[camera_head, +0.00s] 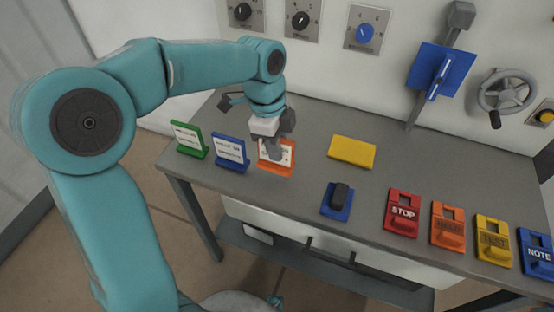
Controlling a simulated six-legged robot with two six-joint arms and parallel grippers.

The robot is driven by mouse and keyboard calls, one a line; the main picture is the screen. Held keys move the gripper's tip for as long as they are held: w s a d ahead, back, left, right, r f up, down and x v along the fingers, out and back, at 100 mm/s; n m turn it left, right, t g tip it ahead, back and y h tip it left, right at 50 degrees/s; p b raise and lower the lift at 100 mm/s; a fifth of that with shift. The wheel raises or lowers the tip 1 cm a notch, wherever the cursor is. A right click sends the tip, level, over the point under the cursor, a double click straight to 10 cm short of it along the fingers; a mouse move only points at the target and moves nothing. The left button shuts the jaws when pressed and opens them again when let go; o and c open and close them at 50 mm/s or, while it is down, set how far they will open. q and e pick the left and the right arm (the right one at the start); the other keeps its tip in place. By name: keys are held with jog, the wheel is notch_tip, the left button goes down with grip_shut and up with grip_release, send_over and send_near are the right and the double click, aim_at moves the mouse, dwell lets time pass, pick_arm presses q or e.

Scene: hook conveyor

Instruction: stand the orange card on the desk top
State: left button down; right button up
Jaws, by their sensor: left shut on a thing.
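The orange card (288,163) has an orange frame and a white face with dark marks. It stands upright or slightly tilted near the desk's front edge, to the right of the blue card. My left gripper (276,153) reaches down from above and is shut on the orange card, hiding part of its face. I cannot tell whether the card's foot touches the grey desk top (310,187). My right gripper is not in the view.
A green card (188,140) and a blue card (231,153) stand to the left. A yellow block (352,152) and a blue base with a dark knob (338,200) lie to the right. STOP (403,212) and several other tags line the right front. Dials and a handwheel (507,91) are on the wall.

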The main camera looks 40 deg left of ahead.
aim_at(277, 163)
pick_arm(q)
notch_tip(277, 163, down, 4)
jog(key=shift+f+b, duration=0.2)
jog(key=shift+b, duration=0.1)
jog(key=shift+f, duration=0.1)
jog(key=c, duration=1.1)
grip_release()
